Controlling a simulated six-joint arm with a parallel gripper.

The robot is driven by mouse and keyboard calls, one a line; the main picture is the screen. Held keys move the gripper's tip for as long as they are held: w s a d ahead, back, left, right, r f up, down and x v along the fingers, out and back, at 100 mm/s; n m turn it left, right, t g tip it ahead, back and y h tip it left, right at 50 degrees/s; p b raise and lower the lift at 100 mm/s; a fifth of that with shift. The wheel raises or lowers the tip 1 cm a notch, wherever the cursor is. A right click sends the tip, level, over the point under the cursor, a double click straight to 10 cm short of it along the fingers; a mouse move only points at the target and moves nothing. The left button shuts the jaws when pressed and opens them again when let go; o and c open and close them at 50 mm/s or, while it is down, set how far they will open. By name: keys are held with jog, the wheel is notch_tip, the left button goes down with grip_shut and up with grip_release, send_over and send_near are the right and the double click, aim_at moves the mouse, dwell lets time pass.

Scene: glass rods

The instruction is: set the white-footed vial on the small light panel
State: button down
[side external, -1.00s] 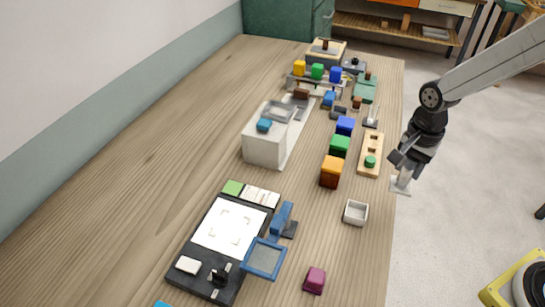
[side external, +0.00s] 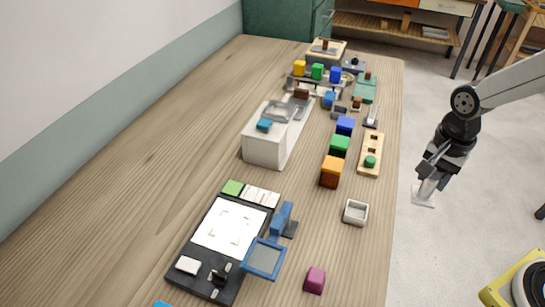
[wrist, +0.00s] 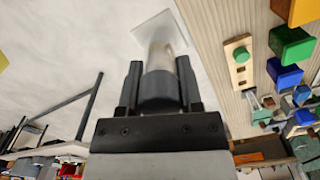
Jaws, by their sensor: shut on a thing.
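My gripper (side external: 432,172) is shut on the white-footed vial, whose square white foot (side external: 423,197) hangs below the jaws. In the side view it is out past the table's right edge, over the floor. In the wrist view the clear vial (wrist: 165,48) stands between the two fingers of my gripper (wrist: 158,85), its pale foot pointing away from the camera. The small light panel (side external: 230,228) is a lit white plate with dark corner marks. It is set in a black base (side external: 191,278) at the near left of the table.
A blue-framed magnifier (side external: 264,258) leans at the panel's right side. A small white tray (side external: 355,212) and a purple block (side external: 315,280) stand near the right edge. Orange, green and blue blocks and a wooden rack (side external: 371,153) stand farther back. The table's left side is bare.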

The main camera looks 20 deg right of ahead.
jog(key=shift+w, duration=0.15)
jog(key=w+a, duration=1.4)
jog(key=a, duration=0.1)
jog(key=w+a+f, duration=0.1)
jog(key=a+f, duration=0.1)
jog(key=a, duration=0.9)
jog(key=w+a+f, duration=0.1)
jog(key=a+f, duration=0.1)
jog(key=a, duration=0.9)
jog(key=shift+w+a, duration=0.25)
jog(key=shift+a, duration=0.15)
jog(key=shift+f, duration=0.15)
jog(key=shift+f, duration=2.6)
